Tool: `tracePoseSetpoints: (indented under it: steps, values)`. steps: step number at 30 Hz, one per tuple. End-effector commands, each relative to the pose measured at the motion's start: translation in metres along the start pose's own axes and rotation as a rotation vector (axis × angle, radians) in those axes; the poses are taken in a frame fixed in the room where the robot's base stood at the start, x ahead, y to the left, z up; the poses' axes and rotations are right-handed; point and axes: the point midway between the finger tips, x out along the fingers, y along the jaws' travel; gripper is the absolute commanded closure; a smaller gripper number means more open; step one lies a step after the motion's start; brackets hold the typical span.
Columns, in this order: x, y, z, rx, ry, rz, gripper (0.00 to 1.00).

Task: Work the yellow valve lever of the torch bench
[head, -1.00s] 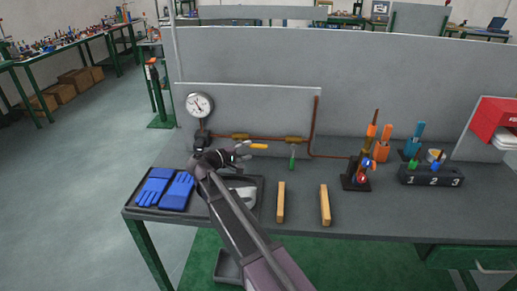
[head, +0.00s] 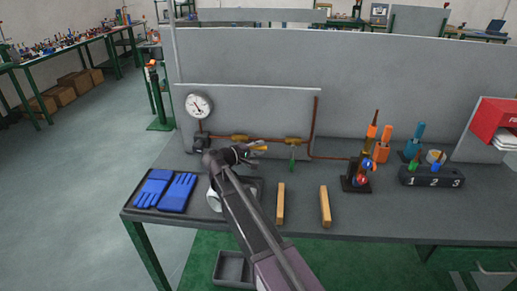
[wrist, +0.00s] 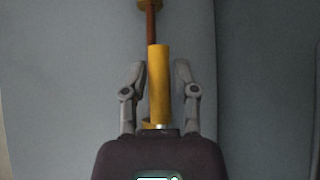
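The yellow valve lever (head: 260,148) sits at the pipe line on the bench's back panel, partly hidden by my gripper in the head view. In the wrist view the yellow lever (wrist: 159,85) stands lengthwise between my two fingers. My gripper (head: 251,152) is open around it, and the wrist view shows my gripper (wrist: 159,78) with a gap on both sides of the lever. A brass valve body (head: 240,138) shows just above the gripper on the copper pipe. Contact deeper between the fingers cannot be told.
A green lever (head: 292,158) hangs to the right under a second brass valve (head: 293,140). A pressure gauge (head: 199,105) is at upper left. Blue gloves (head: 177,192) lie at left, two wooden bars (head: 280,203) in front, and a torch stand (head: 356,182) at right.

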Motion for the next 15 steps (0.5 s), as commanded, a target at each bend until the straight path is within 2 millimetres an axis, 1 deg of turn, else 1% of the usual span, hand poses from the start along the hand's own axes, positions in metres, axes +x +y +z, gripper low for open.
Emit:
tracePoseSetpoints:
  steps: [1,2,11,15]
  values:
    - [-0.0002,0.0,-0.0001,0.0,0.0,0.0,0.91]
    - [-0.0002,0.0,-0.0001,0.0,0.0,0.0,1.0]
    - [-0.0001,-0.0002,0.0,0.004,0.001,-0.003,1.0]
    - [0.0029,-0.0011,0.0016,0.02,0.001,-0.018,1.0]
